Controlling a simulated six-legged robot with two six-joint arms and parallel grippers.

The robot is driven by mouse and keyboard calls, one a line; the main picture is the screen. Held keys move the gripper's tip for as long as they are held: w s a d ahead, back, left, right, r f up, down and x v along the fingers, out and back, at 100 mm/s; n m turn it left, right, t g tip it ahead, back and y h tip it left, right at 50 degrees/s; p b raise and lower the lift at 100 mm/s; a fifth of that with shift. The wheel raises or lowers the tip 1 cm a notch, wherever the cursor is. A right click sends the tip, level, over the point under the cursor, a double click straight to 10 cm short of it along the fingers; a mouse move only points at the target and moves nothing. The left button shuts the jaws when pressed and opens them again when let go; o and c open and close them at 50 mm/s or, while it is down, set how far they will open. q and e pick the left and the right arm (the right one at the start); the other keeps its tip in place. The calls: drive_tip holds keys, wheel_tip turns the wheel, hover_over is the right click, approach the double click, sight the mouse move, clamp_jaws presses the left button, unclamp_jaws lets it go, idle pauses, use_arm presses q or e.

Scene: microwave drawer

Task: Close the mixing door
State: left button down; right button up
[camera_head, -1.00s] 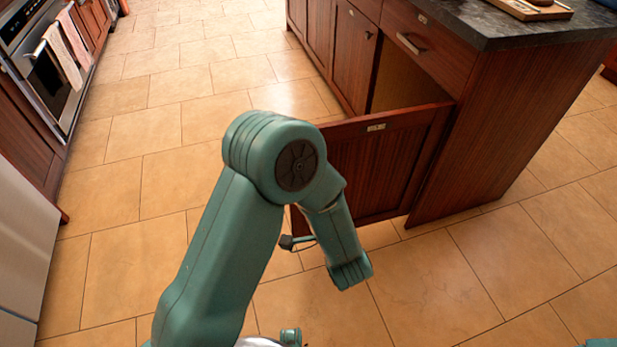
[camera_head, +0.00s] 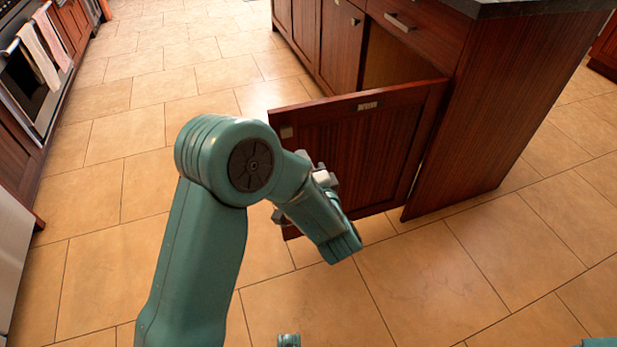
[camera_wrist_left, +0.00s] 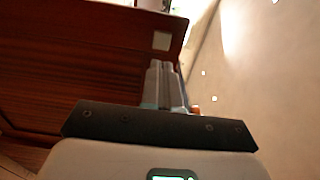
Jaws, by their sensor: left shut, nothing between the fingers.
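The wooden cabinet door (camera_head: 385,150) stands swung open from the kitchen island (camera_head: 480,120), hinged at its right side. In the left wrist view, the gripper (camera_wrist_left: 167,85) is shut and empty, close to the free edge of the door (camera_wrist_left: 85,60). I cannot tell whether it touches the door.
The tiled floor (camera_head: 450,280) is clear around the door and to the left. Drawers with metal handles and other shut doors line the island. An oven (camera_head: 30,85) with hanging towels stands at the far left.

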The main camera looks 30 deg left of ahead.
sight(290, 133)
use_arm(q)
drive_tip(key=b+x, duration=0.1)
drive_tip(key=x, duration=0.5)
drive_tip(key=shift+f+b, duration=0.1)
drive_tip(key=shift+b, duration=0.25)
drive_tip(key=shift+w+a, duration=0.35)
drive_tip(key=shift+a, duration=0.05)
